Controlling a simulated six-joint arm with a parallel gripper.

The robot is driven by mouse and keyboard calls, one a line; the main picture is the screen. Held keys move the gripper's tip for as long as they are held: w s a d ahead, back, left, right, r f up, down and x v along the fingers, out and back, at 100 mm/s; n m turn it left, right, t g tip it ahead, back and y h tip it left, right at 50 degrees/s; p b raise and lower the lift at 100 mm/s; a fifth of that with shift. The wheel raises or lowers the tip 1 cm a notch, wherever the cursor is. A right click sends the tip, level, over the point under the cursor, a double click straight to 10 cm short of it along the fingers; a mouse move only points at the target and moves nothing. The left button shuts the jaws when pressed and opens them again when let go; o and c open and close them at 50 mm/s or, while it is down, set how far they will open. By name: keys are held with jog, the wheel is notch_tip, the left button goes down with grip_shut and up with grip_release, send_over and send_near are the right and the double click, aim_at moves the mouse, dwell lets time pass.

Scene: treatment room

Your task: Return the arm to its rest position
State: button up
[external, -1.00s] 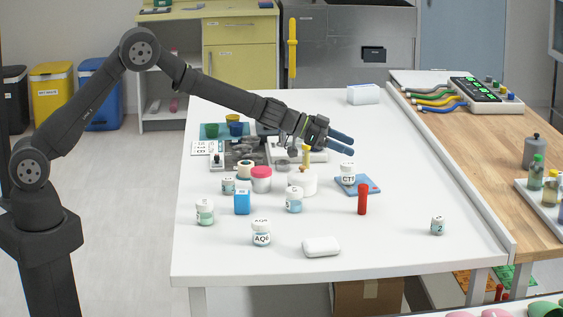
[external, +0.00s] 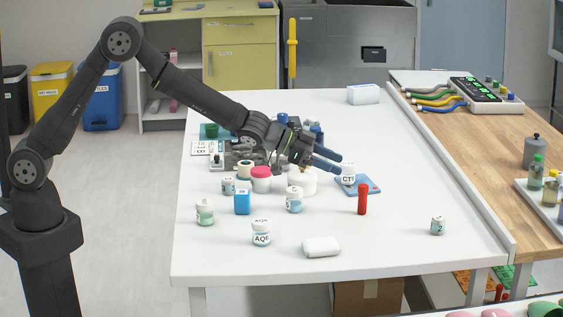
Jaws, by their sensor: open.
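My gripper (external: 331,163) reaches over the middle of the white table (external: 410,190). Its two blue fingers are apart, with nothing seen between them. The fingertips appear close to the white jar marked CT (external: 348,173), which stands on a blue pad (external: 367,188); I cannot tell whether they touch. A round white item (external: 304,183) sits just below the fingers in the picture. My arm hides part of the things behind it.
The table's right side is mostly clear, with a small jar (external: 438,225).

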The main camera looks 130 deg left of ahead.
jog(key=d+f, duration=0.1)
jog(key=d, duration=0.6)
dwell(0.4)
jog(key=shift+w+d, duration=0.1)
jog(key=shift+d, duration=0.05)
